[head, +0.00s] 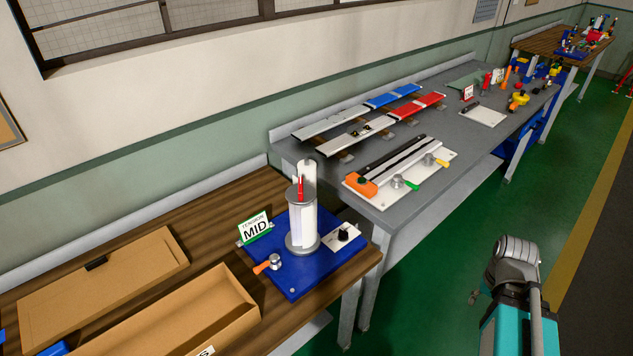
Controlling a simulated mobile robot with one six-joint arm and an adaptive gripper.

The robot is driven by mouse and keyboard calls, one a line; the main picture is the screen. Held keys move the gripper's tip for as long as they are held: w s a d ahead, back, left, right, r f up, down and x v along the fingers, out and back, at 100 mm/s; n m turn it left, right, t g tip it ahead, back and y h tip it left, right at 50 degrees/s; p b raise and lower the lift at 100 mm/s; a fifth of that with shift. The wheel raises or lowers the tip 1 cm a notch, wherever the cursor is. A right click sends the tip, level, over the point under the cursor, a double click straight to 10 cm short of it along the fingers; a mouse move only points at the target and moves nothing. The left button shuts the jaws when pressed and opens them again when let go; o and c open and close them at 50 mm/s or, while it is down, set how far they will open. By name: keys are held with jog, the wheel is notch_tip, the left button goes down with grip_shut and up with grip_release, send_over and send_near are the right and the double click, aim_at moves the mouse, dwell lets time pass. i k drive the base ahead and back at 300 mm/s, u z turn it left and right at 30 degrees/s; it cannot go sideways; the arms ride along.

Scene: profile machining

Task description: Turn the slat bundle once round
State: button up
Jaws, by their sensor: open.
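The slat bundle (309,218) looks like the upright white roll of slats on a round grey base. The base stands on a blue board (305,282) at the right end of the wooden bench. A grey ring and a small red piece (300,188) sit near its top. An orange-handled lever (266,265) and a white plate with a black knob (342,235) flank the base. My arm shows at the lower right, well apart from the bundle. My gripper cannot be made out.
Open cardboard boxes (170,322) lie on the wooden bench (215,206) to the left. A grey bench (400,207) behind carries white, blue and red slats (416,106) and a clamping fixture (353,186). Green floor (430,265) is clear between my arm and the benches.

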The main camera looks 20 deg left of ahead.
aim_at(303, 239)
jog(key=z, duration=0.15)
jog(key=k, duration=1.25)
jog(key=u, duration=0.7)
jog(key=i, duration=1)
jog(key=z, duration=0.05)
